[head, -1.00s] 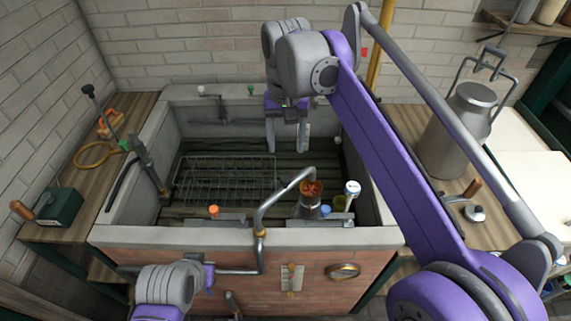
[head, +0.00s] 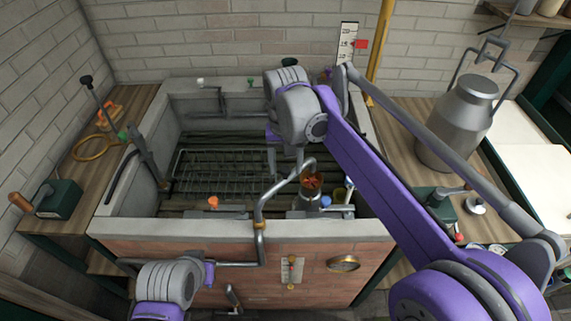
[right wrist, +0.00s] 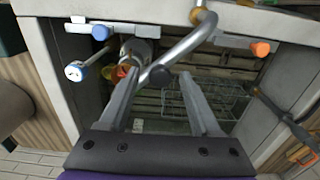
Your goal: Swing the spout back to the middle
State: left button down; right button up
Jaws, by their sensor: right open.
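The spout (head: 270,198) is a bent grey pipe rising at the trough's front wall. It leans right and back, its end above a metal can (head: 306,200) with orange-red showing in its mouth. My right gripper (head: 285,173) is open, pointing down over the trough just left of the spout's end. In the right wrist view the spout (right wrist: 187,42) slants toward the open fingertips (right wrist: 160,78), its end near the left finger; I cannot tell whether they touch. My left wrist (head: 165,283) is low in front of the trough; its fingers are hidden.
The stone trough (head: 160,228) holds a wire rack (head: 205,175). An orange knob (head: 213,202) and a blue knob (head: 325,201) sit inside its front wall. A milk churn (head: 455,125) stands on the right counter. A hose and green box (head: 60,198) are at left.

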grip_shut()
dwell(1.4)
